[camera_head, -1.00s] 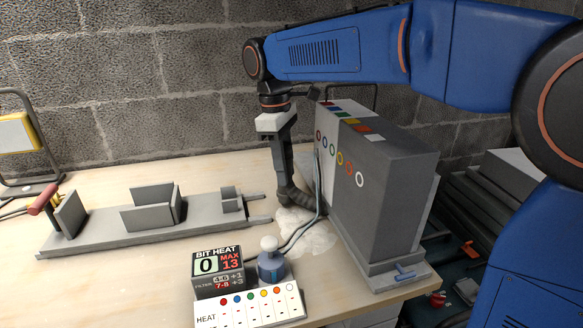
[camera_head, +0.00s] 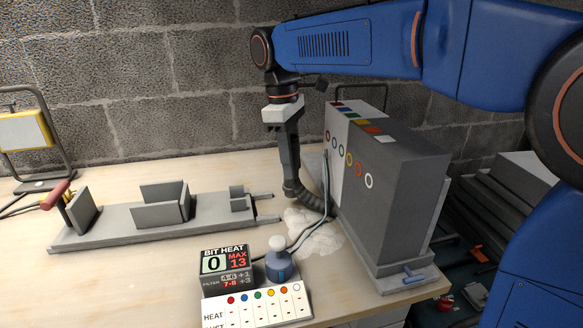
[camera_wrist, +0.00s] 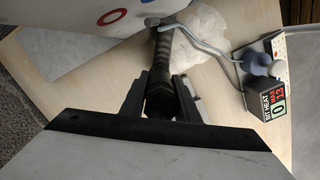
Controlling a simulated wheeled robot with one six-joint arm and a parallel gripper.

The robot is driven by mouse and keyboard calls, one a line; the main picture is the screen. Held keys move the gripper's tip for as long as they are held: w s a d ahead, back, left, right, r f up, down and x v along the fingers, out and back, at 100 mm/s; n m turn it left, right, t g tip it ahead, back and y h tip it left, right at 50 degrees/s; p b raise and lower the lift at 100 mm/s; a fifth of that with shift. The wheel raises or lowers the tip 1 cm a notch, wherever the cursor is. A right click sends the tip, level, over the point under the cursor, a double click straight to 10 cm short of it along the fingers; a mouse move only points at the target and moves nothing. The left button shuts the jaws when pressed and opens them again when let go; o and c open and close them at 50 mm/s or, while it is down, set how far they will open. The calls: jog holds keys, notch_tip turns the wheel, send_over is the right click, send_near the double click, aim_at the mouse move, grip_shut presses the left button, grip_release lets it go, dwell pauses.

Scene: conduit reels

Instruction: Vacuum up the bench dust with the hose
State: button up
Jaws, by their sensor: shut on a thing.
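The dark ribbed hose (camera_head: 298,190) is held by my gripper (camera_head: 288,165) and hangs just behind the dust. It also shows in the wrist view (camera_wrist: 160,95), where my gripper (camera_wrist: 162,98) is shut on it with a finger on each side. The pale dust patch (camera_head: 318,238) lies on the bench beside the tall grey box, and part of it shows in the wrist view (camera_wrist: 207,32). I cannot tell whether the hose end touches the dust. A thin grey cord crosses the patch.
The grey box (camera_head: 405,200) with coloured rings stands right of the hose. A blue bottle (camera_head: 279,265), the BIT HEAT display (camera_head: 226,268) and a white chart (camera_head: 255,308) stand in front. A grey fixture (camera_head: 110,232) lies left. The bench (camera_head: 130,290) is clear at front left.

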jog(key=shift+r, duration=2.1)
